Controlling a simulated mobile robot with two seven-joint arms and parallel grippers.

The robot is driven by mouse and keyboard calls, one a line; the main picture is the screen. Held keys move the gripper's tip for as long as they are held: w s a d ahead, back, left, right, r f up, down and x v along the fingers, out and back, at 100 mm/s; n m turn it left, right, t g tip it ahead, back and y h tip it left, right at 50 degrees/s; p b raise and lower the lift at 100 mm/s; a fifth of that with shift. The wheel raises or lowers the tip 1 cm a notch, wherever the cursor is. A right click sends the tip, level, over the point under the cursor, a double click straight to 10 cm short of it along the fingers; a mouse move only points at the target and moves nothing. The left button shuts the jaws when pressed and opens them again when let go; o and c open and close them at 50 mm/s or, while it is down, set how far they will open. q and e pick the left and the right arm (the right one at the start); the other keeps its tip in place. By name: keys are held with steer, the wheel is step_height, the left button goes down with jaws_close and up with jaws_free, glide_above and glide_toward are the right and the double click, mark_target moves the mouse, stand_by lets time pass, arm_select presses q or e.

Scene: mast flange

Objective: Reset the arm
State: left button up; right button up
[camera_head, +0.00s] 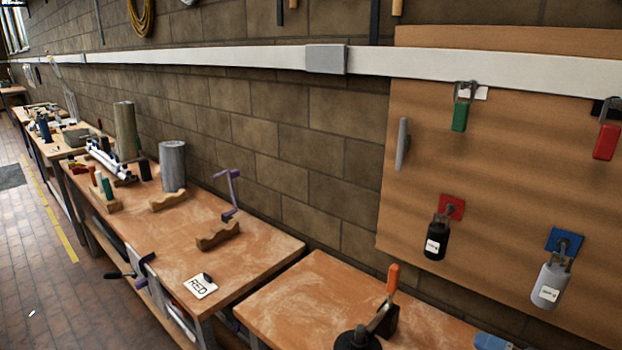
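Neither of my grippers shows in the head view, and no part of my arms can be made out. The task names no object of its own. The view looks along a brick wall with workbenches and a wooden wall board (490,150). Whether either gripper holds anything is hidden.
A bench (255,245) carries a grey cylinder (172,166), a purple crank (231,194) and a "RED" card (200,286). A nearer bench (290,295) holds an orange-handled tool (392,285). Padlocks, including a black one (436,243), hang on the board. Floor (45,275) is open at left.

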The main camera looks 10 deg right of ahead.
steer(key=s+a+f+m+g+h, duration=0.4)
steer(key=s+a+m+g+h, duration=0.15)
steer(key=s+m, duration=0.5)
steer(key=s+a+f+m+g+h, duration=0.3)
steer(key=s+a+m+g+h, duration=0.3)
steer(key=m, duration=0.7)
arm_select(q)
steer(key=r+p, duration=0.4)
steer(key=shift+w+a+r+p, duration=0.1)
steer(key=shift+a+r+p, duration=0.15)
steer(key=shift+p, duration=0.1)
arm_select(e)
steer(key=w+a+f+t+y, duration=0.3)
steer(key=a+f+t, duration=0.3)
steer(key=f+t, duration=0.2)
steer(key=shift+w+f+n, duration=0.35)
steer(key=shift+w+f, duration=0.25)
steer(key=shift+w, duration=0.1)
